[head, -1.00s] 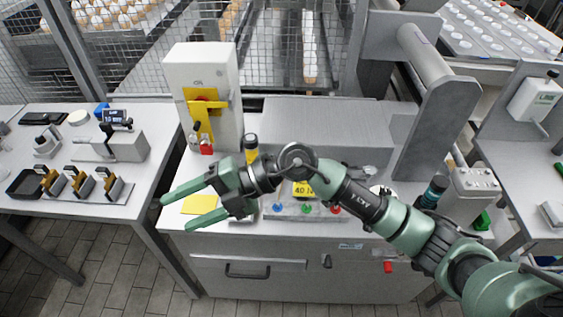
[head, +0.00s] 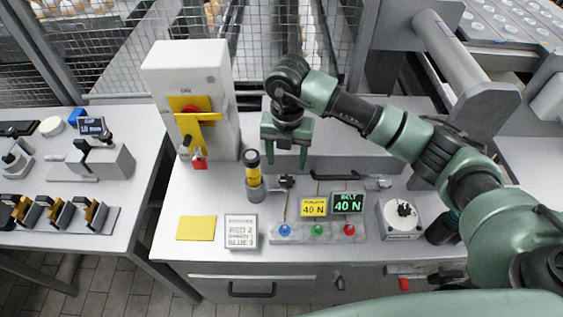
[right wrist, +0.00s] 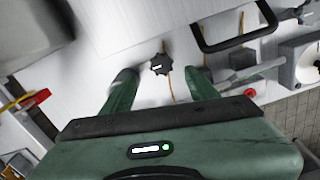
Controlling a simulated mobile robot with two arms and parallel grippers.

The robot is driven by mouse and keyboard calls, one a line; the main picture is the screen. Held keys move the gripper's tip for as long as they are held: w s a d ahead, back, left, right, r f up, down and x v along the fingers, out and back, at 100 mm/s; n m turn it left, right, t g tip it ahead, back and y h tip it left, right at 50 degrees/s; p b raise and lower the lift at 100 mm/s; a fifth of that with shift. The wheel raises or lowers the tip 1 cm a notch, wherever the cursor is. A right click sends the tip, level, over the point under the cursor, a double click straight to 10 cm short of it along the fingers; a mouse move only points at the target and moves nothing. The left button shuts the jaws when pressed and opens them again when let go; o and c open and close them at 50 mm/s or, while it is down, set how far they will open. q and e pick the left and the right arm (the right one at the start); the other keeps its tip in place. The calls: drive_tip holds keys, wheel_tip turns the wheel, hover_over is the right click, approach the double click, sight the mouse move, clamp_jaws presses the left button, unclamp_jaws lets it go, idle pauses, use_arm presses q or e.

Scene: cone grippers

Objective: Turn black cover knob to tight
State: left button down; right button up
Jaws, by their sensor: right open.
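A small black star-shaped knob (head: 287,181) sits at the front of the grey box cover (head: 345,160) in the head view. In the right wrist view the knob (right wrist: 160,65) shows between and just beyond the fingertips. My right gripper (head: 286,163) is open, pointing down above the knob, with a finger on each side. It looks apart from the knob. The fingers in the right wrist view (right wrist: 160,80) hold nothing. My left gripper is not in view.
Two 40 N displays, one yellow (head: 313,207) and one green (head: 348,203), stand in front. A white unit with a black knob (head: 402,220) is at right. A tall switch box (head: 215,85) stands at left.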

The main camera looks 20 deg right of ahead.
sight(287, 180)
drive_tip(key=shift+s+d+f, duration=0.1)
drive_tip(key=shift+s+f+p, duration=0.25)
drive_tip(key=shift+f+p, duration=0.15)
drive_tip(key=shift+f, duration=0.7)
wheel_tip(287, 180, down, 4)
drive_tip(key=shift+r+p, duration=0.1)
drive_tip(key=shift+p, duration=0.3)
drive_tip(key=shift+w+f, duration=0.1)
drive_tip(key=shift+f, duration=0.6)
clamp_jaws()
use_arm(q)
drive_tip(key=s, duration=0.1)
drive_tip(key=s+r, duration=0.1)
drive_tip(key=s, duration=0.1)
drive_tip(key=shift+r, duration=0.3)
